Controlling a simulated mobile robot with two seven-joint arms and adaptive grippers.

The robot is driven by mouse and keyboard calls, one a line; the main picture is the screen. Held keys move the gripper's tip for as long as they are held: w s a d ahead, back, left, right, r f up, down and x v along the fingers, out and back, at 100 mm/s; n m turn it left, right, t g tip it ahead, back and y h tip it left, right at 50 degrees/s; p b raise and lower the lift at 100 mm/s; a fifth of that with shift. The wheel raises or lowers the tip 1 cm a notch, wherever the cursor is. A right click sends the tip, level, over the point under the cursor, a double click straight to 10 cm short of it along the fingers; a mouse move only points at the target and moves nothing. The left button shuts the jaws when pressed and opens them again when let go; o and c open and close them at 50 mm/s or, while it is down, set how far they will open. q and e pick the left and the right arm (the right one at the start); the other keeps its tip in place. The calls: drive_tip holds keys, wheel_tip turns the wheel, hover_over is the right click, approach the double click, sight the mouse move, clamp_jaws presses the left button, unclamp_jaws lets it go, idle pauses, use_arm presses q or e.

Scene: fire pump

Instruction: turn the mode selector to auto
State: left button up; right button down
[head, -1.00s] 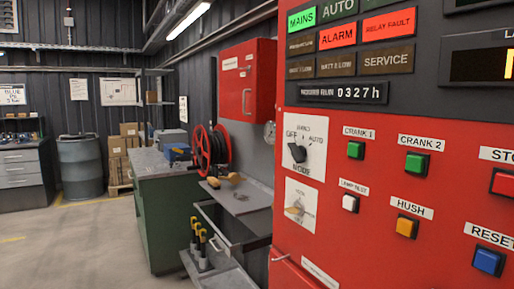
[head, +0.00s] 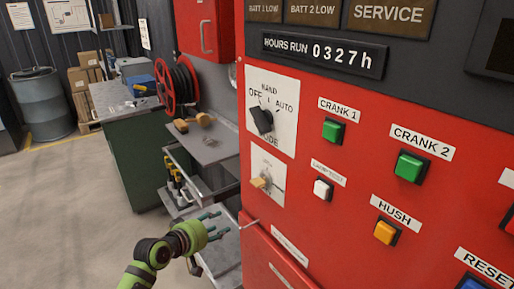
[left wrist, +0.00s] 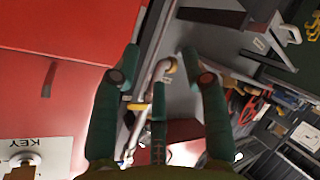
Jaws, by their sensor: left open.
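The mode selector (head: 262,120) is a black knob on a white plate on the red pump panel, left of centre in the head view. Its plate reads OFF, HAND and AUTO, and the knob tilts up-left toward OFF. My left gripper (head: 217,226) is below and left of the selector, apart from it, in front of the lower shelf. In the left wrist view its dark green fingers (left wrist: 158,95) are spread with nothing held between them. The selector does not show in that view. My right gripper is in neither view.
Below the selector is a key switch (head: 260,183) with a tan handle; its KEY label (left wrist: 40,143) shows in the left wrist view. Crank 1 (head: 333,130) and lamp test (head: 323,189) buttons are to the right. An open drawer unit and hose reel (head: 177,85) stand left.

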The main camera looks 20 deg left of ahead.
use_arm(q)
drive_tip(key=s+d+r+m+t+h+p, duration=0.1)
drive_tip(key=d+r+t+h+p, duration=0.15)
drive_tip(key=r, duration=1.85)
drive_tip(key=m+h+p, duration=0.2)
drive_tip(key=m+h, duration=0.1)
drive_tip(key=h, duration=0.2)
approach(257, 123)
drive_tip(key=w+d+r, duration=0.1)
drive_tip(key=w+d, duration=0.1)
drive_tip(key=w, duration=0.1)
drive_tip(key=shift+g, duration=0.45)
drive_tip(key=p+x, duration=0.2)
drive_tip(key=x, duration=0.3)
drive_tip(key=shift+w+d+p, duration=0.3)
drive_tip(key=shift+p, duration=0.1)
drive_tip(key=shift+w+d+f, duration=0.15)
drive_tip(key=shift+w, duration=0.05)
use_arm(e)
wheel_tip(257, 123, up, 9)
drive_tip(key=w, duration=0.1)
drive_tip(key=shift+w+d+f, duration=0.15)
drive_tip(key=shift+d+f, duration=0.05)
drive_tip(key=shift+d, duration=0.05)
use_arm(q)
clamp_jaws()
